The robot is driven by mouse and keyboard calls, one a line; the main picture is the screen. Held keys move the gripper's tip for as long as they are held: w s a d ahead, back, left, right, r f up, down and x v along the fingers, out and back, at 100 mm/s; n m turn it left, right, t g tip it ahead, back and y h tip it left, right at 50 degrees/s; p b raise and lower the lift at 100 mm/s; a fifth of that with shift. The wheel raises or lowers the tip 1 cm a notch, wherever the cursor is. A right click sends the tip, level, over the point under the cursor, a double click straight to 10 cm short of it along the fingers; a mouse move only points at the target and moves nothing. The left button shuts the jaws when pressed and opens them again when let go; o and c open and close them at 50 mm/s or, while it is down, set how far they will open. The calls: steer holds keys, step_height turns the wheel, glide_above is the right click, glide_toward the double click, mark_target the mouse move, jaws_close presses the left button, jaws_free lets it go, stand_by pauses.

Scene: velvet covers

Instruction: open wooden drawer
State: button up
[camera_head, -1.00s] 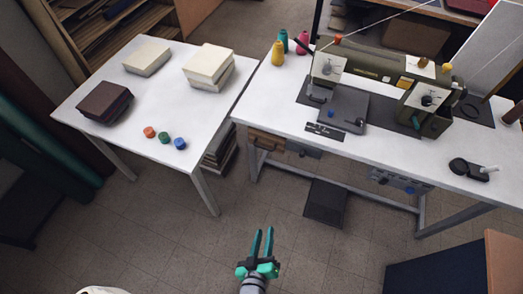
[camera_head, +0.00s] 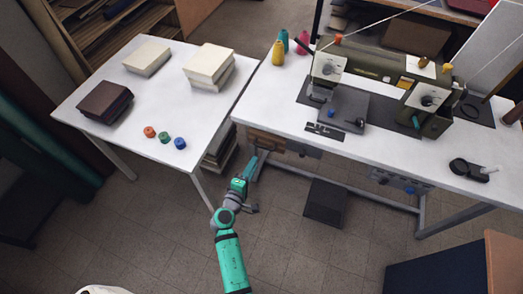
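The wooden drawer (camera_head: 267,141) is a small brown front under the left end of the sewing table (camera_head: 400,150), just below the tabletop. It looks shut, though its edges are small and dark here. My gripper (camera_head: 254,160) is at the end of my teal arm, reaching up from the bottom of the picture. Its fingertips lie just below and left of the drawer front in the picture. I cannot tell whether they touch it. The fingers are seen nearly edge-on, so their opening does not show.
A sewing machine (camera_head: 385,85) and thread cones stand on the sewing table. A white table (camera_head: 120,85) with stacked books and small spools is at left, its leg (camera_head: 202,187) near my arm. A dark pedal (camera_head: 324,203) is on the floor; the floor in front is clear.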

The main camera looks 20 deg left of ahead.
steer(key=x, duration=1)
steer(key=shift+s, duration=0.1)
jaws_close()
